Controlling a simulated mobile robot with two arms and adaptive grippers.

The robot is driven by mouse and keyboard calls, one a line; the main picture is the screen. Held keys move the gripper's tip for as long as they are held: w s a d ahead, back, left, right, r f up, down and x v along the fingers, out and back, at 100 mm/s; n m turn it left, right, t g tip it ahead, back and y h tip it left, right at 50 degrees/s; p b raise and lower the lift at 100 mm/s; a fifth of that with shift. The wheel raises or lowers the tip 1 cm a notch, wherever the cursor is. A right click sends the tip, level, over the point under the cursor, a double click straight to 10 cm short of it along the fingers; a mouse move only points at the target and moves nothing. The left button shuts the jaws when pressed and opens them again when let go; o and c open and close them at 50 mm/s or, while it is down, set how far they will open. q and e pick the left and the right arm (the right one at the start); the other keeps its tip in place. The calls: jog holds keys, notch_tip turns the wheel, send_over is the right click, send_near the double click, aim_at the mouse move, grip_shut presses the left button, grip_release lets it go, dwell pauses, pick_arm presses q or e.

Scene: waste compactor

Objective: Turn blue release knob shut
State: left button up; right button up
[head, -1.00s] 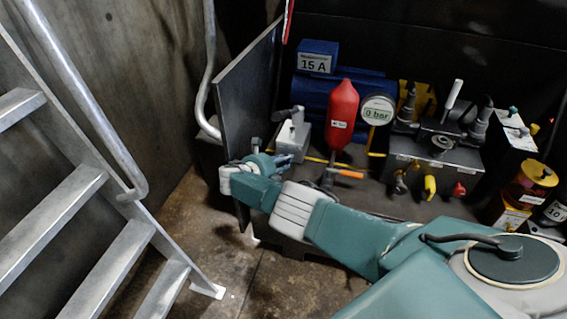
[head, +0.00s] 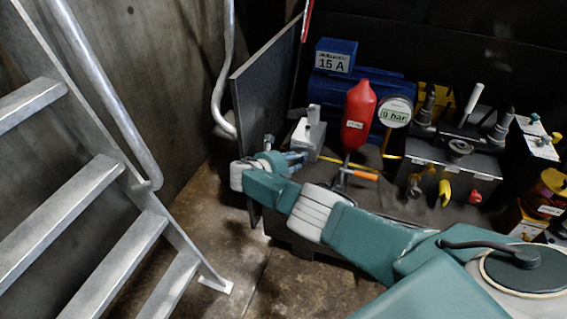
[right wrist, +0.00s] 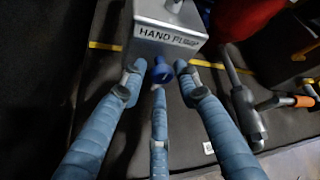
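The hand pump is a grey metal block (head: 309,135) on the dark bench in the head view. In the right wrist view its labelled face (right wrist: 168,38) reads "HAND PUMP". A small blue knob (right wrist: 180,67) sits low at the front of the block in the right wrist view, partly hidden by my fingers. My right gripper (head: 294,158) is close in front of the pump. In the right wrist view its three blue fingers (right wrist: 163,76) are spread, with their tips around and beside the knob. Whether they touch it is not clear. My left gripper is not in view.
A red bottle-shaped part (head: 358,115), a pressure gauge (head: 396,112) and an orange-handled lever (head: 361,174) stand right of the pump. An upright dark panel (head: 264,85) rises behind and left of my gripper. A metal stair (head: 85,225) fills the left side.

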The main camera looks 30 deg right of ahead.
jog(key=v, duration=1.1)
jog(key=shift+s, duration=0.1)
